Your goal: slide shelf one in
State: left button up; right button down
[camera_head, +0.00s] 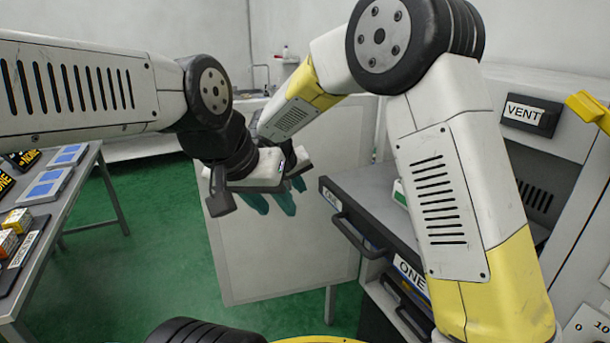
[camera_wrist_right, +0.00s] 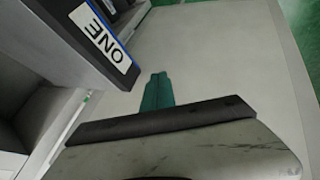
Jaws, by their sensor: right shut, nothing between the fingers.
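Shelf one (camera_head: 410,274) has a dark front with a white ONE label and a dark bar handle (camera_head: 356,238). It juts from the grey cabinet at the right in the head view. Its ONE label and blue edge show at upper left in the right wrist view (camera_wrist_right: 97,32). My left gripper (camera_head: 272,202) is left of the shelf, apart from its handle, with teal fingers pointing down; its opening is unclear. My right gripper (camera_wrist_right: 157,92) is shut and empty beside the label in the right wrist view; in the head view it is mostly hidden behind the left wrist.
A pale upright panel (camera_head: 285,260) stands behind the grippers. My right arm hides part of the cabinet. A VENT label (camera_head: 523,113) and a yellow lever (camera_head: 588,108) are at the right. A table (camera_head: 62,215) with boxes stands at the left. Green floor lies between.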

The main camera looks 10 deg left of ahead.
jog(key=shift+w+d+f, duration=0.1)
jog(key=shift+w+d, duration=0.55)
jog(key=shift+d, duration=0.2)
jog(key=shift+w+d, duration=0.65)
jog(key=shift+d, duration=0.15)
jog(key=w+d, duration=0.6)
jog(key=d, duration=0.2)
jog(key=w+d, duration=0.6)
jog(key=d, duration=0.2)
jog(key=w+d, duration=0.6)
jog(key=d, duration=0.3)
jog(key=shift+d, duration=0.1)
jog(key=shift+w+d, duration=0.45)
jog(key=shift+d, duration=0.1)
jog(key=shift+d, duration=0.1)
